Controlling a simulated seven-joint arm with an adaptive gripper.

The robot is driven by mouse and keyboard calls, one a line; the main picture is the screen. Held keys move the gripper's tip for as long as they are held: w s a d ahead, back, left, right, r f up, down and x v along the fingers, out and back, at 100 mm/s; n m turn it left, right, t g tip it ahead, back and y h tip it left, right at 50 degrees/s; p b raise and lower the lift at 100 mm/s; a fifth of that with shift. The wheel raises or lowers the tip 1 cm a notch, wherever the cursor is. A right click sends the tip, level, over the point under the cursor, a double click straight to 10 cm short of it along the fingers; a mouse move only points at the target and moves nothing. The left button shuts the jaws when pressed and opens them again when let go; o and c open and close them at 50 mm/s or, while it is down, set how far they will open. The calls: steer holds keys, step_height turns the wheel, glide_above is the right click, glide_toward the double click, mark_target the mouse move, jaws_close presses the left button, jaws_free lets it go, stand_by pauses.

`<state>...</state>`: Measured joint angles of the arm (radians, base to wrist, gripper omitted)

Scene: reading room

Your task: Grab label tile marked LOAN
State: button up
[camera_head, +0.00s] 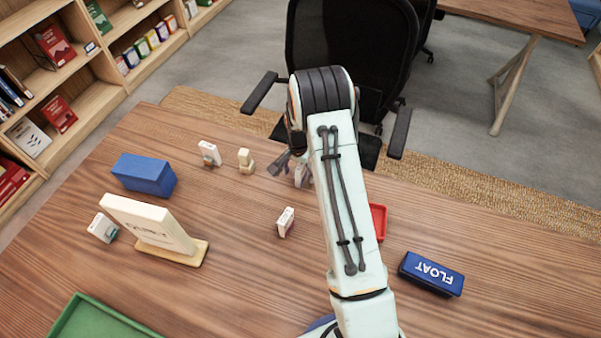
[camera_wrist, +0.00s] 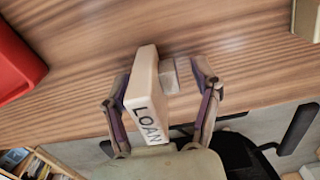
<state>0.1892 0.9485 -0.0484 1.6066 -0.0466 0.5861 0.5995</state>
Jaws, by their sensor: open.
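The label tile marked LOAN (camera_wrist: 147,98) is a cream block with dark letters on its end face. In the wrist view it sits between the two fingers of my gripper (camera_wrist: 161,77), beside a small pale block part (camera_wrist: 169,76). The fingers are spread, one on each side; the left finger is very close to the tile, and I cannot tell if it touches. A gap shows on the right. In the head view my gripper (camera_head: 287,166) is low at the far table edge, and my arm partly hides the tile there.
Other small tiles (camera_head: 286,221) (camera_head: 209,153) (camera_head: 102,228) and a cream figure (camera_head: 246,161) stand on the wooden table (camera_head: 240,290). A blue block (camera_head: 144,174), cream sign (camera_head: 150,222) and green tray (camera_head: 85,302) are left. A red tray (camera_head: 379,222) and blue FLOAT box (camera_head: 431,273) are right.

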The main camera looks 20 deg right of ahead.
jaws_close()
steer(key=shift+r, duration=0.1)
